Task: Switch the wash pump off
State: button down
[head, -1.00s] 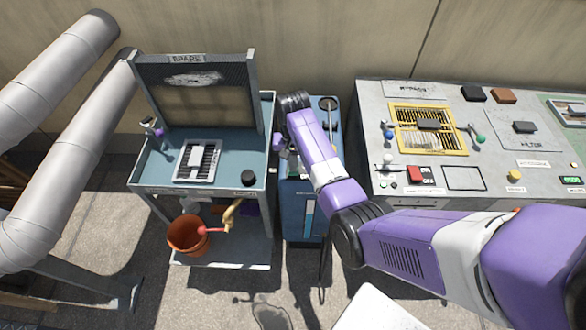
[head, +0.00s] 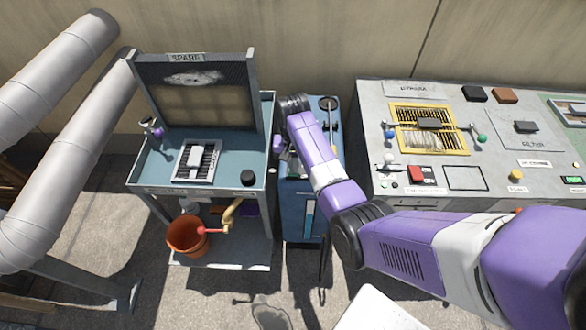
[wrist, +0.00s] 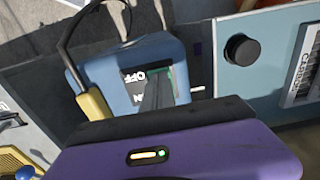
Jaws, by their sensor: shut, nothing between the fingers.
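The wash pump appears to be the blue unit (head: 298,215) between the spare-parts stand and the grey bench. In the wrist view its blue top (wrist: 105,62) carries a dark switch label (wrist: 150,73) with OFF at the far end and ON nearer me. My gripper (wrist: 160,92) is shut and empty, its dark fingers over this label. They hide the switch lever and part of the label, so I cannot tell the switch's position or whether I touch it. In the head view my own arm hides most of the unit's top.
The spare stand (head: 150,176) is close on the left, with a black knob (head: 248,177); an orange bucket (head: 187,236) is below. The grey bench (head: 372,130) on the right has another, red switch (head: 416,174). A black hose (wrist: 66,40) loops beside the unit.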

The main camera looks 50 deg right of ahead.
jog(key=shift+f, duration=0.2)
notch_tip(320, 180, up, 7)
jog(key=p, duration=0.7)
jog(key=shift+r, duration=0.1)
dwell(0.7)
